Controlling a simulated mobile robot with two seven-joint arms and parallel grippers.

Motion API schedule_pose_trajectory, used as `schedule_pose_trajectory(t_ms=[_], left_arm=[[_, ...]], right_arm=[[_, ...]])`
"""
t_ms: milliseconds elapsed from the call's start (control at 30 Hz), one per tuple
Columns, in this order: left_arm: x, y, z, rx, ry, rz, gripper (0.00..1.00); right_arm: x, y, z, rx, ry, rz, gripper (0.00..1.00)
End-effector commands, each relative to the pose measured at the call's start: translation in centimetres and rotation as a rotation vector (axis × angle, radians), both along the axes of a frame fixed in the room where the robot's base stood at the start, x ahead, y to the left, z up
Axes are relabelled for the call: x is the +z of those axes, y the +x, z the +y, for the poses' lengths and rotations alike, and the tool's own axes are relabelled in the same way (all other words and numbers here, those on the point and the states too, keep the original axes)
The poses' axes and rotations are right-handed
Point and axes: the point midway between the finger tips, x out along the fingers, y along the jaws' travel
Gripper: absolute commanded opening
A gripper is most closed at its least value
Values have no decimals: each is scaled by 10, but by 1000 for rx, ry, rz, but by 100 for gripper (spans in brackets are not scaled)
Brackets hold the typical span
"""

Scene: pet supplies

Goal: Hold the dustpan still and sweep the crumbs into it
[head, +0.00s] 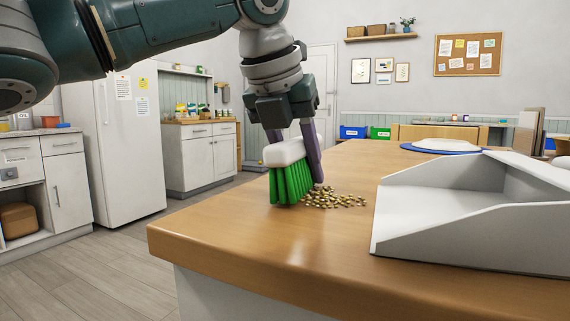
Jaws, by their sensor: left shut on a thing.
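My left gripper (297,150) is shut on a hand brush (285,153) with a white back and green bristles. The brush is upright, bristles down, at or just above the wooden table. A small pile of brown and yellow crumbs (336,198) lies right of the bristles, partly behind them. A large white dustpan (440,213) stands on the table to the right, its open front facing the crumbs. A gap of bare wood separates the crumbs from its lip. The dustpan's right part runs out of the picture. My right gripper is not in view.
The wooden table (270,255) ends in a rounded corner at the left. A blue plate (411,149) with something white on it sits farther back. Upright boards (527,132) stand at the back right. The table front is clear.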

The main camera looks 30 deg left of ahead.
Motion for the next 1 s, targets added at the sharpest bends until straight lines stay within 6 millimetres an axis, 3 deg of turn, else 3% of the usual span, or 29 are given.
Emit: schedule_pose_trajectory(t_ms=[33, 367, 1000], left_arm=[[0, 1, -6, -2, 0, -1, 0], [0, 2, -20, 0, -1, -1, 0], [-1, 7, -73, -2, -1, 0, 0]], right_arm=[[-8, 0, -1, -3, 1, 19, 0], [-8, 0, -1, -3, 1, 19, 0], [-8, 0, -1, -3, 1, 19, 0]])
